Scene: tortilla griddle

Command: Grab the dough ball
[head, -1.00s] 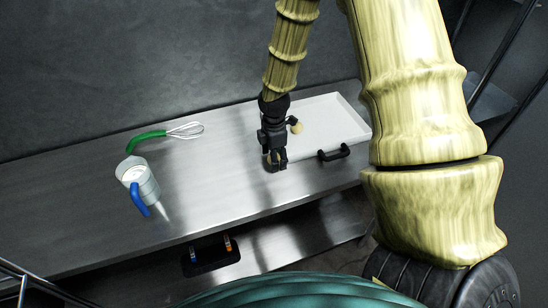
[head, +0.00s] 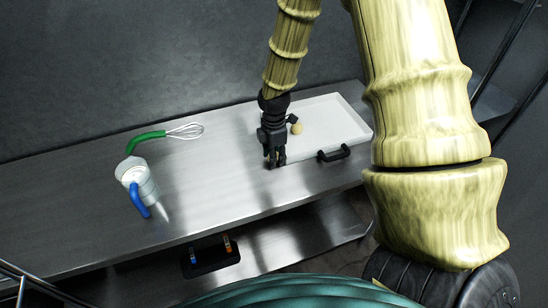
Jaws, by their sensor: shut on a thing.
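My gripper (head: 274,162) points down at the left end of the white tray (head: 350,112), its fingers close together. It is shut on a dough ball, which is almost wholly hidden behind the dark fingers. Another small tan dough ball (head: 297,128) sits in the tray, just right of my gripper and apart from its fingertips. I cannot tell how far the fingertips are above the surface.
The tray has a black handle (head: 334,153) on its front side. The table between jug and tray is clear.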

